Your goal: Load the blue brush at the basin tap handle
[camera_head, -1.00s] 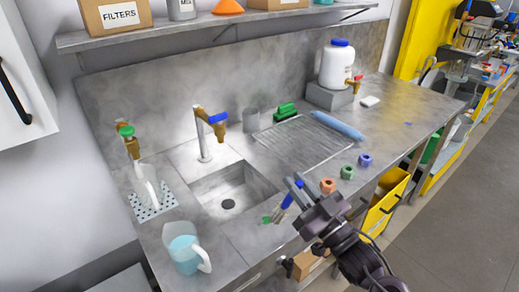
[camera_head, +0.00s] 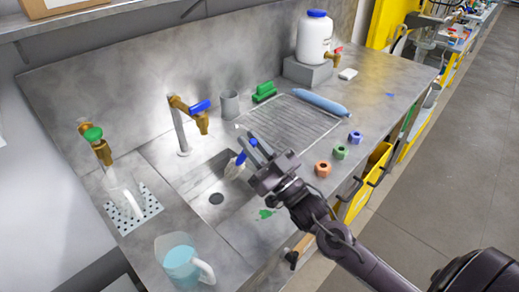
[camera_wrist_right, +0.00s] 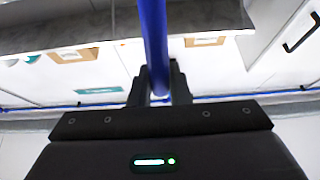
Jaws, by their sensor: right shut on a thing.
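My right gripper (camera_head: 258,150) is shut on the blue brush (camera_head: 246,150) and holds it over the right side of the sink basin (camera_head: 205,180). The pale brush head points down and left; fingers partly hide the handle. In the right wrist view the blue handle (camera_wrist_right: 153,45) stands between the fingers. The basin tap (camera_head: 182,130) stands behind the basin, with a brass spout and a blue handle (camera_head: 200,107). The brush is right of and below this handle in the picture, apart from it. My left gripper is not in view.
A second tap with a green handle (camera_head: 93,134) is at left, above a perforated plate. A jug of blue liquid (camera_head: 183,262) stands at front left. A grey cup (camera_head: 230,104), green brush (camera_head: 264,92) and ribbed drainboard (camera_head: 300,125) lie right of the basin tap. Several coloured nuts line the front.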

